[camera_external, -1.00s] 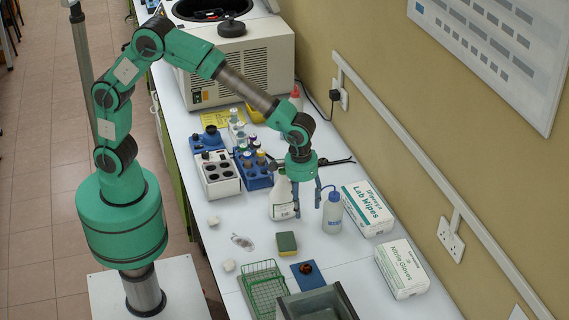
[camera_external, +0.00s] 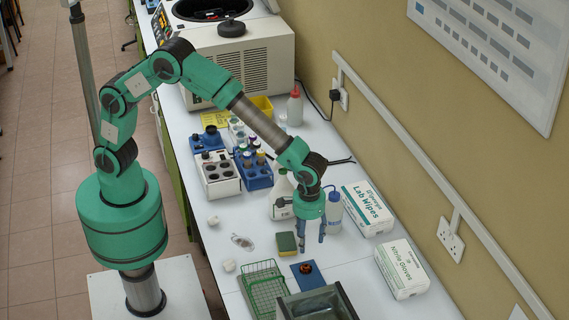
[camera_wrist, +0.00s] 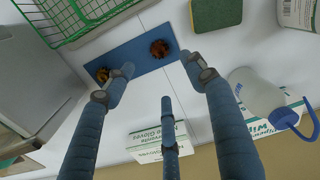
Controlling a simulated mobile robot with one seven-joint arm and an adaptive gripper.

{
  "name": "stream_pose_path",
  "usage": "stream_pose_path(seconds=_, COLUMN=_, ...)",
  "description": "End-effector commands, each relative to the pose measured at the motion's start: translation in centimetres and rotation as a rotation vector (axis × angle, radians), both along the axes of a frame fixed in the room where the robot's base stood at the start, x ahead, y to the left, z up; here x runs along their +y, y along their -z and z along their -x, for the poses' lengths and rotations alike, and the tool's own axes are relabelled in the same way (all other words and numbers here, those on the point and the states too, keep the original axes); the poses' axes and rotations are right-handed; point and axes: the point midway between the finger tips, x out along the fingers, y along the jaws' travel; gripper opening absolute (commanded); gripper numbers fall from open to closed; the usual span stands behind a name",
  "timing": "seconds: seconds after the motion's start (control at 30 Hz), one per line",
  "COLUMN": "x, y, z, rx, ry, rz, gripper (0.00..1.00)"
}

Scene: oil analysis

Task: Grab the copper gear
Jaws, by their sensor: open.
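A small dark copper-brown gear (camera_external: 306,268) lies on a blue mat (camera_external: 316,284) on the bench. In the wrist view a round copper-brown piece (camera_wrist: 160,48) lies on the mat (camera_wrist: 130,58), and a second brown-gold piece (camera_wrist: 103,75) lies at its other end, close to a fingertip in the picture. I cannot tell which of these is the gear in the external view. My gripper (camera_external: 312,240) points down above the bench, just beyond the mat. Its blue fingers (camera_wrist: 160,78) are spread apart, with nothing between them.
A green wire basket (camera_external: 264,284) and a grey bin (camera_external: 345,300) stand near the mat. A green-yellow sponge (camera_external: 287,243), a wash bottle (camera_external: 333,212), a wipes box (camera_external: 367,210) and a gloves box (camera_external: 402,269) surround my gripper.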

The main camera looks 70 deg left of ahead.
Motion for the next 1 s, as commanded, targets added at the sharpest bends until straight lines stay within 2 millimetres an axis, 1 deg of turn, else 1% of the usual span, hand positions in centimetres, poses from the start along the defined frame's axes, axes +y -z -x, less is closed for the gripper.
stream_pose_path(seconds=0.03, x=0.0, y=0.8, z=0.0, rx=0.002, ry=0.0, rz=-0.002, gripper=0.55)
stream_pose_path(seconds=0.3, x=0.1, y=4.8, z=0.1, rx=0.002, ry=0.0, rz=-0.002, gripper=0.55)
stream_pose_path(seconds=0.5, x=0.0, y=7.0, z=0.0, rx=0.001, ry=0.0, rz=-0.001, gripper=0.55)
stream_pose_path(seconds=0.63, x=0.0, y=7.5, z=0.0, rx=0.0, ry=0.0, rz=-0.001, gripper=0.55)
stream_pose_path(seconds=1.0, x=0.0, y=7.7, z=0.0, rx=0.0, ry=0.0, rz=0.0, gripper=0.55)
